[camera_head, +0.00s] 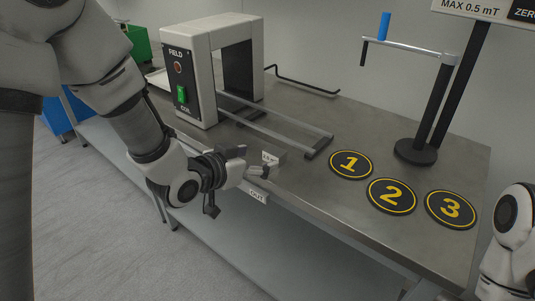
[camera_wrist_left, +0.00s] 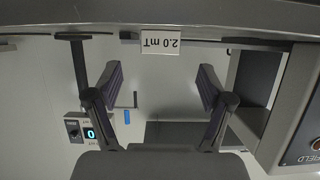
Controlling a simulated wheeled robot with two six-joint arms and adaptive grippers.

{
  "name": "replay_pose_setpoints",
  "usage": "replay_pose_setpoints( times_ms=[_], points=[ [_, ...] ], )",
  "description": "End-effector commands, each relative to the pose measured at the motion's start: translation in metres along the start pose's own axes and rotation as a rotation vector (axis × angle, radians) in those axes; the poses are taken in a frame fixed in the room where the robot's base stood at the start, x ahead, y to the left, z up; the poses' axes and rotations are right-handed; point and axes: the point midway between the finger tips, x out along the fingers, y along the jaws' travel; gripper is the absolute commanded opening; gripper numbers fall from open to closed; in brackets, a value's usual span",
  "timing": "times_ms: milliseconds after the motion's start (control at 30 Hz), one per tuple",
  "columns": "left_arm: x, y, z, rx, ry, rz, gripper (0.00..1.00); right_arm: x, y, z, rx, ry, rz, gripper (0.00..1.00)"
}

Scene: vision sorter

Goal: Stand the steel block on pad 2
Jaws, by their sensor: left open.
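A small grey block (camera_head: 280,154) that looks like the steel block sits near the table's front edge, with a white tag (camera_head: 270,158) at its front. Pad 2 (camera_head: 392,195) is a bare black disc with a yellow number. My right gripper is out of view.
Pad 1 (camera_head: 350,164) and pad 3 (camera_head: 450,209) flank pad 2, both bare. The white field coil arch (camera_head: 187,60) stands at the left with rails (camera_head: 285,122) running from it. A dark stand (camera_head: 415,151) carries an arm with a blue piece (camera_head: 384,26).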

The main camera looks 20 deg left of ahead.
Motion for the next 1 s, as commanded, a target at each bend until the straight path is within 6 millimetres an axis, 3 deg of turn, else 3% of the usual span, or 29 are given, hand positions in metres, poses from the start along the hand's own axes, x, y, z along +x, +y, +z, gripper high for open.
replay_pose_setpoints(
  times_ms=[200, 267, 367, 433, 500, 900, 1000],
  points=[
    [-0.017, 0.004, -0.043, 0.107, 0.276, 0.009, 0.81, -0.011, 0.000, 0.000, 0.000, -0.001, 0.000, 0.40],
    [-0.023, 0.001, -0.036, 0.087, 0.327, 0.004, 0.81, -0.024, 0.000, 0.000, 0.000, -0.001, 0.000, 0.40],
    [-0.023, -0.004, 0.000, 0.015, 0.283, -0.002, 0.81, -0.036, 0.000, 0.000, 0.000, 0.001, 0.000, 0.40],
    [-0.019, -0.005, 0.017, -0.006, 0.245, -0.003, 0.81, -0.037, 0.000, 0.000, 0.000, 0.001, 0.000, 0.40],
    [-0.011, -0.005, 0.021, -0.007, 0.234, -0.001, 0.81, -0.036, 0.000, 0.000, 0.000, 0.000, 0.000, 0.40],
    [0.051, 0.000, 0.009, -0.006, 0.236, 0.000, 0.81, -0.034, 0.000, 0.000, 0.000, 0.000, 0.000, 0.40],
    [0.058, -0.001, 0.007, -0.009, 0.237, -0.001, 0.81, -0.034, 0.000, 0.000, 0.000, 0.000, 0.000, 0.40]
  ],
)
